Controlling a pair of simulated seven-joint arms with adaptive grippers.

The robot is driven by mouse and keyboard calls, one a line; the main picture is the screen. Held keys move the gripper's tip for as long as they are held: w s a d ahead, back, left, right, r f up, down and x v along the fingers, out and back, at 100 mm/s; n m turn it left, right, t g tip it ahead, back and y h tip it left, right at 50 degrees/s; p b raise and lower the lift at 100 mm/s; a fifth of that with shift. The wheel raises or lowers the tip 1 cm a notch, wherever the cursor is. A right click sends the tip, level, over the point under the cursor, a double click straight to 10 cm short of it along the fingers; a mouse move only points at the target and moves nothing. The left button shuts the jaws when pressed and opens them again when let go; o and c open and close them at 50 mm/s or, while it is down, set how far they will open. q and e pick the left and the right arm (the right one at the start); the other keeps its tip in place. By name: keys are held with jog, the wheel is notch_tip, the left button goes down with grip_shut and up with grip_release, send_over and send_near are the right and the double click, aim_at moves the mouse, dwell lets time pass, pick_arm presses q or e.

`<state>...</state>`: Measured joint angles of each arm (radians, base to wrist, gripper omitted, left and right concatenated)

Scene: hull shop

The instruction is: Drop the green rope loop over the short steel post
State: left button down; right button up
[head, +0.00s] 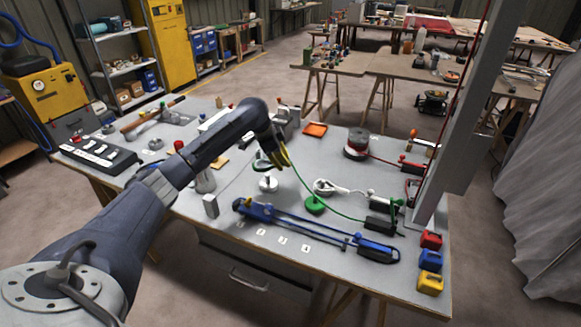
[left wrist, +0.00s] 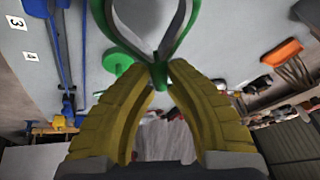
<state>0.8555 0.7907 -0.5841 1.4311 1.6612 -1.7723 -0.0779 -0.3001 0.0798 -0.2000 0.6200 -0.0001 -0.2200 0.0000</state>
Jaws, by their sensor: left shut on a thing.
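My left gripper (head: 285,158) reaches in over the middle of the bench, with yellow fingers pointing down. In the left wrist view the fingers (left wrist: 158,85) are shut on the green rope loop (left wrist: 125,40), which spreads out beyond the tips with a grey part inside it. A thin green line runs from the fingers down to the right across the bench in the head view. A small pale round base (head: 268,184) stands just below the gripper; the steel post on it is hard to make out. A green disc (head: 315,205) lies to the right. My right gripper is not in view.
A blue long-handled tool (head: 320,230) lies along the front of the bench. A grey upright column (head: 460,110) stands at the right.

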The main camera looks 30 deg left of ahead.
pick_arm(q)
jog(key=m, duration=0.1)
jog(key=w+m+h, duration=0.1)
jog(key=m, duration=0.1)
jog(key=shift+f+g, duration=0.2)
jog(key=shift+g, duration=0.2)
jog(key=shift+s+m+g+h, duration=0.1)
jog(key=shift+m+g+h, duration=0.3)
jog(key=shift+m, duration=1.2)
jog(key=shift+f, duration=0.2)
jog(key=shift+f, duration=2.15)
jog(key=shift+f, duration=2.9)
dwell(0.4)
